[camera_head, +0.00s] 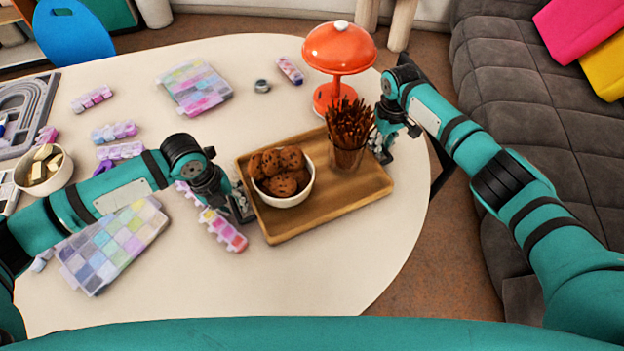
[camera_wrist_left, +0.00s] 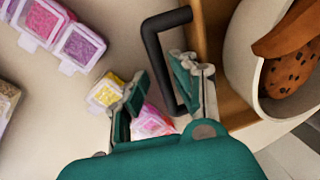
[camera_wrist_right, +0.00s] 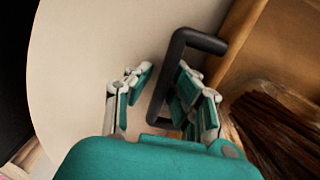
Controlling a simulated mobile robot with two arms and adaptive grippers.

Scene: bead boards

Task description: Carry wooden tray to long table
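The wooden tray (camera_head: 330,213) lies on the pale rounded table. It carries a white bowl of cookies (camera_head: 282,178) and a glass of thin brown sticks (camera_head: 347,140). My left gripper (camera_head: 238,205) is at the tray's left end. In the left wrist view its fingers (camera_wrist_left: 158,85) are apart, on either side of a black tray handle (camera_wrist_left: 160,55). My right gripper (camera_head: 384,147) is at the right end. In the right wrist view its fingers (camera_wrist_right: 162,82) are apart, on either side of the other black handle (camera_wrist_right: 175,60).
A red lamp (camera_head: 339,60) stands just behind the tray. Bead boxes (camera_head: 115,245) and a pink bead strip (camera_head: 225,230) lie left of it. A grey sofa (camera_head: 530,120) is beyond the table's right edge. The table front is clear.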

